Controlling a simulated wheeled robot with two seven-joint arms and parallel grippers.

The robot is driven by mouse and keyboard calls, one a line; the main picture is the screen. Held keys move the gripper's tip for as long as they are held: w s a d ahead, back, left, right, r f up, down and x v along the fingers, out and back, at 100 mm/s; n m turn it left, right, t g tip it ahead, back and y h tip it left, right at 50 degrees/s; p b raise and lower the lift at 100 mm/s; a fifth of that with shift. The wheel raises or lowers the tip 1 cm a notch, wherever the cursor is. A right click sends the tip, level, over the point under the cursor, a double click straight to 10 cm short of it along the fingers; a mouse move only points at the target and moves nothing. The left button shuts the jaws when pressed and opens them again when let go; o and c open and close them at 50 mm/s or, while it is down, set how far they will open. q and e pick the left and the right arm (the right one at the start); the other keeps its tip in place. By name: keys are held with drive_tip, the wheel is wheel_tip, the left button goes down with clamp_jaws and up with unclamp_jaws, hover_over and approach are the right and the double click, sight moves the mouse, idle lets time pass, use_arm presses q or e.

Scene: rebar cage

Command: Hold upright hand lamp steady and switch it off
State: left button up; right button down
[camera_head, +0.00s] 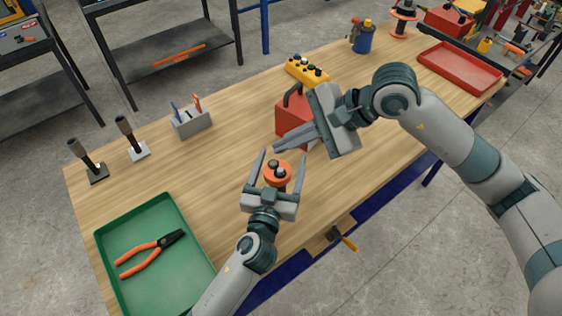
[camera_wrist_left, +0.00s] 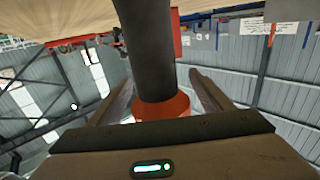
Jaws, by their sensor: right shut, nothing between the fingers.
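The hand lamp (camera_head: 278,169) stands upright on the wooden table, seen from above with an orange-red collar and dark parts on top. In the left wrist view, its dark cylindrical body (camera_wrist_left: 149,50) and orange-red collar lie between my left fingers. My left gripper (camera_head: 281,165) is open, one finger on each side of the lamp, with gaps showing. My right gripper (camera_head: 279,147) is shut and empty, its fingertips just beyond the lamp's top in the picture. I cannot tell its height above the table. The lamp's lower part is hidden in the head view.
A red box (camera_head: 289,116) with a dark handle stands partly behind my right gripper. A yellow button box (camera_head: 307,71), a grey tool holder (camera_head: 191,122) and a green tray (camera_head: 112,233) with pliers (camera_head: 150,252) are around. A red tray (camera_head: 460,66) lies far right. The table's middle left is clear.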

use_arm(q)
drive_tip(key=shift+s, duration=0.1)
drive_tip(key=v, duration=1.1)
drive_tip(key=shift+s, duration=0.4)
idle(0.5)
